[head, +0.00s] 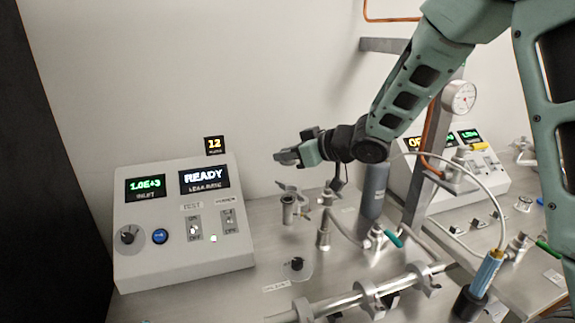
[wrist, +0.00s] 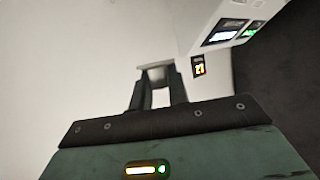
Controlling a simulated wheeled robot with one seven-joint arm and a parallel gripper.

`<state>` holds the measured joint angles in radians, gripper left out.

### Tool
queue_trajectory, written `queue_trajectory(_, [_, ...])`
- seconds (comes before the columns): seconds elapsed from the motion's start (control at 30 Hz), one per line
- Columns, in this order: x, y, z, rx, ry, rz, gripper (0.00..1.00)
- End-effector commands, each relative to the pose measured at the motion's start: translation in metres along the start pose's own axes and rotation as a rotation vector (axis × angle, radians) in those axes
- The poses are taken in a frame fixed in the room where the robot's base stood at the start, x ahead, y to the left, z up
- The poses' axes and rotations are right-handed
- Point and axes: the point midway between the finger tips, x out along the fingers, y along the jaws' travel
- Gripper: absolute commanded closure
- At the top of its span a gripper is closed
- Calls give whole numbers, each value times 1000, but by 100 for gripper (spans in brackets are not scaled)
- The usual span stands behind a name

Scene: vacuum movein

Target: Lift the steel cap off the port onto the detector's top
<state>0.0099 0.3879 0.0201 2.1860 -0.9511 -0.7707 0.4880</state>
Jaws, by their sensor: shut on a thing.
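My gripper (head: 288,157) is raised above the bench, right of the detector (head: 150,260). It is shut on a small pale metal piece, the steel cap (wrist: 155,72), which shows between the fingertips in the wrist view. The fingers hide most of the cap in the head view. The detector is a grey sloped box with a lit READY display and a green reading; its upper edge is at about the gripper's height in the picture. The port (head: 288,211) is a short steel stub below my gripper, with a clamp beside its top.
A small "12" display (head: 214,146) is at the detector's upper right. A dark grey cylinder (head: 373,190) stands right of the port. Steel piping (head: 370,296) runs across the front of the bench. The air between my gripper and the detector looks clear.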

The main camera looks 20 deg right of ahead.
Motion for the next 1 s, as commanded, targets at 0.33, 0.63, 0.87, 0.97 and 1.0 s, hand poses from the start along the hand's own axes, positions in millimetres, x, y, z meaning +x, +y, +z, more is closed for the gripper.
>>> queue_trajectory(0.33, [-7, 0, -17, 0, 0, 0, 100])
queue_trajectory(0.63, [-11, 0, -26, 1, 0, 0, 100])
queue_trajectory(0.87, [-10, 0, -25, 0, 0, 0, 100])
queue_trajectory(0.97, [-10, 0, -25, 0, 0, 0, 100])
queue_trajectory(1.0, [-10, 0, -25, 0, 0, 0, 100])
